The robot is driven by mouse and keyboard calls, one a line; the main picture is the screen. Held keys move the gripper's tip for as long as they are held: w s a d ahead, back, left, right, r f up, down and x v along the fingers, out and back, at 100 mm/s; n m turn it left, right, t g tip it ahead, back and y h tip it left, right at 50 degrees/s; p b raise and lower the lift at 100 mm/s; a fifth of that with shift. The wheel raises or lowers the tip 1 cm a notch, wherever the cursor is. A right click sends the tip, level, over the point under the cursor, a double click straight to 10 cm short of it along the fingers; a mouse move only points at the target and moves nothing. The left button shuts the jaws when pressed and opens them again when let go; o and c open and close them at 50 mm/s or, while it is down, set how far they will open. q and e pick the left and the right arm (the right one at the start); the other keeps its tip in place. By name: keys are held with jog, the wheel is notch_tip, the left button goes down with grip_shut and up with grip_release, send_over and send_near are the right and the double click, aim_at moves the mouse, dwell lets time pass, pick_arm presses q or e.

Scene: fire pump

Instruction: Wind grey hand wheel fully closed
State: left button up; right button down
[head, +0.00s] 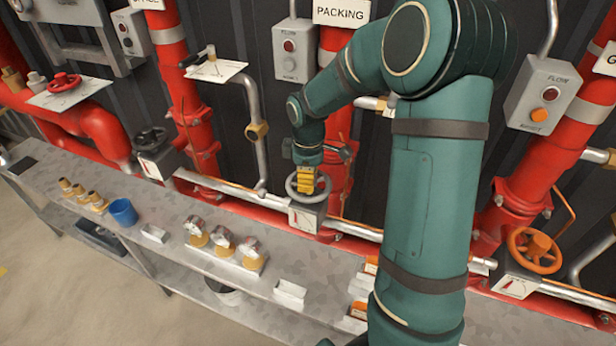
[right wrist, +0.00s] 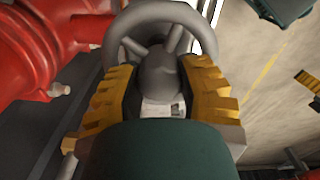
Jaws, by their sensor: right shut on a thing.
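The grey hand wheel (head: 322,193) sits on a white gauge box (head: 304,219) on the pipe run at the middle of the head view. It also shows in the right wrist view (right wrist: 130,22), with its rim, spokes and rounded hub. My right gripper (head: 307,180) is over the wheel, with yellow fingers pointing down. In the right wrist view its fingers (right wrist: 158,95) stand on both sides of the hub, shut on it. The gauge's reading is too small to tell.
A black hand wheel (head: 151,139) is to the left and an orange one (head: 534,250) to the right. Red pipes stand close behind. The metal bench (head: 170,216) below holds a blue cup (head: 123,212) and several gauges (head: 222,245).

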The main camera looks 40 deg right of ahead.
jog(key=m, duration=0.3)
jog(key=shift+m+p, duration=0.4)
jog(key=m, duration=0.4)
jog(key=shift+f+p, duration=0.1)
jog(key=shift+p, duration=0.25)
jog(key=m+p, duration=0.2)
jog(key=m, duration=0.2)
jog(key=shift+m, duration=0.4)
jog(key=shift+m+p, duration=0.45)
jog(key=shift+m, duration=1.15)
